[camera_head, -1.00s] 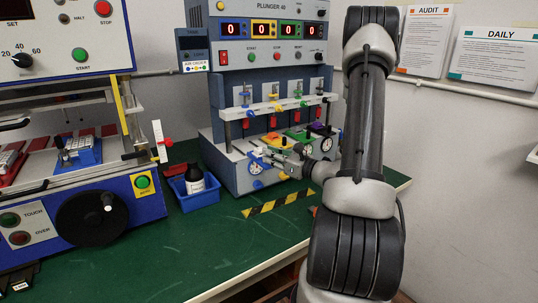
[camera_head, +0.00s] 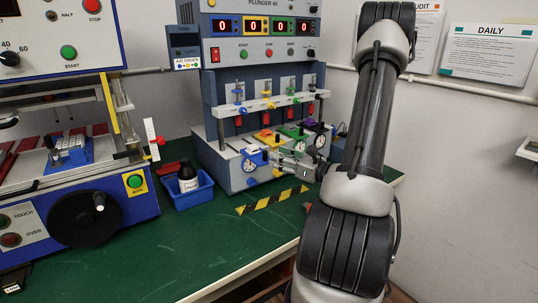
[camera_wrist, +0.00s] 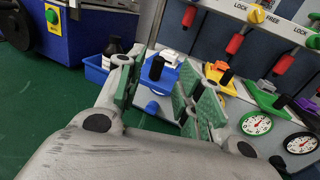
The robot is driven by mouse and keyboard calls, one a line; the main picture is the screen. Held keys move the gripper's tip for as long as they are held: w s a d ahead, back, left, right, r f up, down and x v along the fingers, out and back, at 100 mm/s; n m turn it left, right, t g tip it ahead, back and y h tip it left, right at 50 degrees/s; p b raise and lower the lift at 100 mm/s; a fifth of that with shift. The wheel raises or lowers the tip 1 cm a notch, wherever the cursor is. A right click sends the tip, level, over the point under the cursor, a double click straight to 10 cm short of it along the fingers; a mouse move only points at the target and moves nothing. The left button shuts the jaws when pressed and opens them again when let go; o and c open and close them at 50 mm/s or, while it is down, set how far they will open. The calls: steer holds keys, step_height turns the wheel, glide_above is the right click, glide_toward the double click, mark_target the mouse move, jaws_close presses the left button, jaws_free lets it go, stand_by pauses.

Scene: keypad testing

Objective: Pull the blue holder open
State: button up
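The blue holder (camera_wrist: 160,82) is at the left end of the plunger machine's row of holders. It carries a white keypad piece and a black upright knob (camera_wrist: 156,68). My gripper (camera_wrist: 158,92) is open, with green-padded fingers spread apart. In the wrist view the holder and knob appear between the fingers, beyond them, and no grip on either is visible. In the head view my gripper (camera_head: 280,159) is at the right of the holder, in front of the machine.
The yellow holder (camera_wrist: 220,77), green holder (camera_head: 293,131) and purple holder (camera_head: 315,127) are to the right. A blue bin (camera_head: 196,197) with a dark bottle (camera_head: 187,178) stands left of the machine. Striped tape (camera_head: 272,200) marks the green table, which is clear in front.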

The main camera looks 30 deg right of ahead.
steer(key=v, duration=0.5)
steer(key=shift+s, duration=0.2)
